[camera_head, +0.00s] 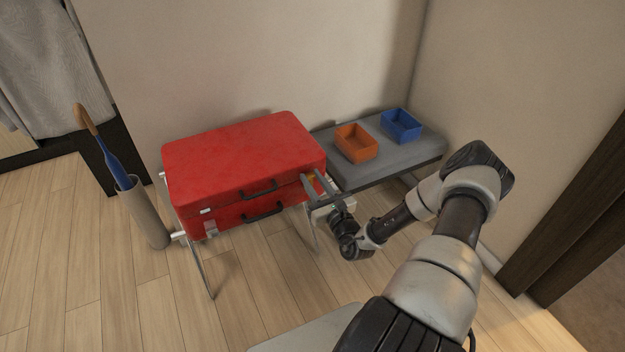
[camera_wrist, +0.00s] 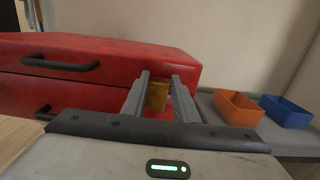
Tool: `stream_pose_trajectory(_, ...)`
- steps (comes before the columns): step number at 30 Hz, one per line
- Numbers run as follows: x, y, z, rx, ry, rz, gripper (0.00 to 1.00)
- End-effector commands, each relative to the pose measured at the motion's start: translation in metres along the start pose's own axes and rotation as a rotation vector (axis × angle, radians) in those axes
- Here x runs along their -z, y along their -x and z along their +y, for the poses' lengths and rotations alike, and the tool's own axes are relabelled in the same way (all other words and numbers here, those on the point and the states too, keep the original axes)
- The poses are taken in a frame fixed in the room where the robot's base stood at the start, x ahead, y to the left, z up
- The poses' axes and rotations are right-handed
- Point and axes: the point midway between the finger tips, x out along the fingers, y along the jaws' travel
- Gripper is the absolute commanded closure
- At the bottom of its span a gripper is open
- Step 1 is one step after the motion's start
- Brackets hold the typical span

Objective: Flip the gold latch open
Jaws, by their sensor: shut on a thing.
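The gold latch (camera_wrist: 157,96) is on the front of the red case (camera_wrist: 105,52), near its right end. In the wrist view it shows between the two fingers of my gripper (camera_wrist: 160,85), which is shut on it. In the head view my gripper (camera_head: 312,186) reaches the case's front right corner, and only a bit of the gold latch (camera_head: 311,175) shows beside the fingers. The red case (camera_head: 240,155) lies flat with its lid down. A silver latch (camera_head: 210,228) is at the left of its front.
The case rests on a metal-legged stand. A grey bench (camera_head: 372,176) to the right holds an orange tray (camera_head: 356,143) and a blue tray (camera_head: 401,125). The wall is close behind. Floor in front is clear.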

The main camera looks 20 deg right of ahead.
Motion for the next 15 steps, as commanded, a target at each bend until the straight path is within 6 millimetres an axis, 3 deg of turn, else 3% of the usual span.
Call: stream_pose_trajectory(15, 0.021, 0.022, 0.0, 0.003, -0.001, -0.391, 0.96)
